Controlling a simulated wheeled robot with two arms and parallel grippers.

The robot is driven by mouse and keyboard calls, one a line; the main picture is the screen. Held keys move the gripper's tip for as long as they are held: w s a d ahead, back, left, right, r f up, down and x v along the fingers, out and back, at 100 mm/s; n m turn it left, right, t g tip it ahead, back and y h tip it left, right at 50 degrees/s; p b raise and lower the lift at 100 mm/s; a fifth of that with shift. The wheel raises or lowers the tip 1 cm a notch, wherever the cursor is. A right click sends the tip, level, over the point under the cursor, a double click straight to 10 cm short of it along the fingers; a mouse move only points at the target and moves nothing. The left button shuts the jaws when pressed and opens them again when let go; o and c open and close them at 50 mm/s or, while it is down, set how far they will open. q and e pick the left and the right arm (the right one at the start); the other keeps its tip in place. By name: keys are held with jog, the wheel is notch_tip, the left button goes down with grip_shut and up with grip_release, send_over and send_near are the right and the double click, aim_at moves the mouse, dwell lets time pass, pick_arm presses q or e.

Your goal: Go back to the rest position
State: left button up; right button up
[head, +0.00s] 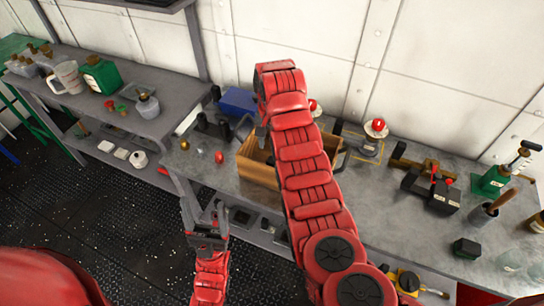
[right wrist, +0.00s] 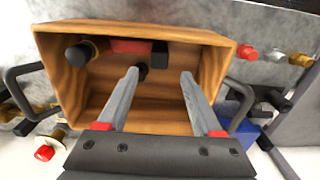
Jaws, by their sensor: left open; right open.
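My left gripper (head: 205,212) is in the lower left of the head view, open and empty, in front of the bench with its fingers pointing up in the picture. My right arm reaches up across the middle of the head view and hides most of its own gripper there. In the right wrist view my right gripper (right wrist: 159,74) is open, its two grey fingers apart over a wooden box (right wrist: 213,75). Nothing sits between the fingers. The box also shows in the head view (head: 256,173), partly behind my right arm.
Dark parts and a red block (right wrist: 133,46) lie in the box. A side shelf (head: 178,92) with jugs stands left. Dark floor (head: 105,215) is clear.

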jog(key=shift+s+r, duration=0.1)
jog(key=shift+r, duration=0.5)
